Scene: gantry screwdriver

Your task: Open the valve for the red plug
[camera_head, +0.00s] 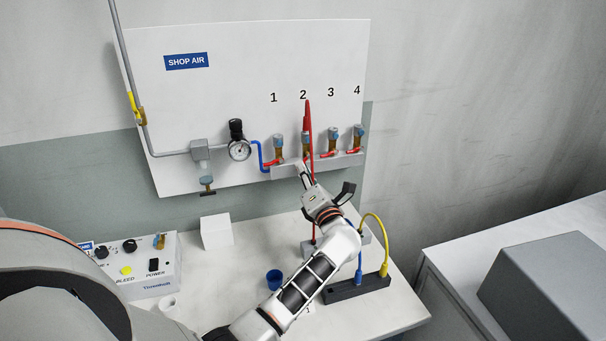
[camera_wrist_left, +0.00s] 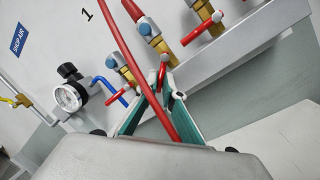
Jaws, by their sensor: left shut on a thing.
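A row of brass valves with red handles sits on the manifold (camera_head: 345,161) under the numbers 1 to 4. My left gripper (camera_head: 301,168) is at the valve under number 2 (camera_head: 306,139). In the left wrist view my left gripper (camera_wrist_left: 160,92) is shut on the red handle (camera_wrist_left: 163,73) of this valve (camera_wrist_left: 155,38). The red hose (camera_head: 308,118) arches up in front of valve 2 and runs down behind my gripper. It crosses close to the camera in the wrist view (camera_wrist_left: 130,62). The red plug's lower end is hidden by my arm. My right gripper is not in view.
Valve 1 (camera_head: 279,145) is left of my gripper; valves 3 (camera_head: 333,140) and 4 (camera_head: 359,136) are right. A gauge (camera_head: 239,150) and blue hose are farther left. Below are a blue cup (camera_head: 274,280), a white block (camera_head: 216,231) and a black block (camera_head: 358,289) with blue and yellow plugs.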

